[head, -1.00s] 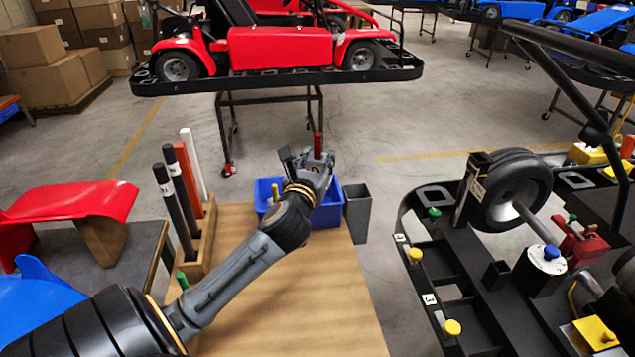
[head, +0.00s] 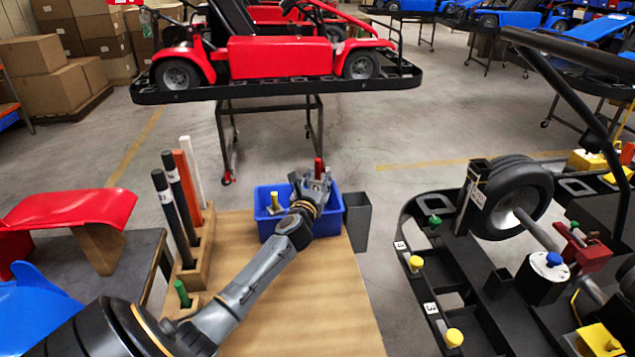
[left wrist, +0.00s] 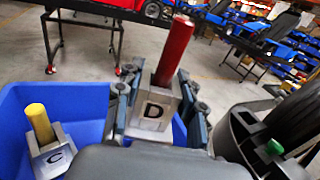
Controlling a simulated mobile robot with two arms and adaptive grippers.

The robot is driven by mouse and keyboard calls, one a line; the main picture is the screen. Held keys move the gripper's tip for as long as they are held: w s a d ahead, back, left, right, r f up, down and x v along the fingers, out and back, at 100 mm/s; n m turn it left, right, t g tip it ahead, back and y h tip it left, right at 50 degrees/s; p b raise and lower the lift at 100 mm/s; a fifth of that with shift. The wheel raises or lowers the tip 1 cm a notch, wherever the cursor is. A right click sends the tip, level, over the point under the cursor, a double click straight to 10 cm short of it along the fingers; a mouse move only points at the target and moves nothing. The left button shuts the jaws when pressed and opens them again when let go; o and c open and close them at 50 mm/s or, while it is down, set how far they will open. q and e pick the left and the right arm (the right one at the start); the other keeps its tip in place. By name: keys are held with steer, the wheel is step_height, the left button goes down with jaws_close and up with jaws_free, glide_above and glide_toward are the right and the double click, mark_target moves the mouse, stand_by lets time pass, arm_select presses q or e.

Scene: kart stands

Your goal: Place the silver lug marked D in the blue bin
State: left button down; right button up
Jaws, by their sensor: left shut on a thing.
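The silver lug marked D (left wrist: 155,108) has a red post on top and shows upright in the left wrist view. My left gripper (left wrist: 158,115) is shut on it, one finger on each side. In the head view my left gripper (head: 312,183) is at the blue bin (head: 263,204), with the red post (head: 318,168) standing up from it. The bin's blue wall (left wrist: 85,105) also shows in the left wrist view. I cannot tell whether the lug touches the bin's floor. My right gripper is not in view.
A silver lug marked C with a yellow post (left wrist: 42,125) is inside the bin. A grey open container (head: 357,222) stands right of the bin. A wooden rack (head: 200,248) with several posts is at the left. A black kart frame (head: 425,290) is at the right.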

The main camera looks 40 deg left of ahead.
arm_select(q)
steer(key=shift+f, duration=0.1)
steer(key=shift+f+b, duration=0.3)
steer(key=shift+f, duration=0.35)
steer(key=c, duration=0.8)
jaws_free()
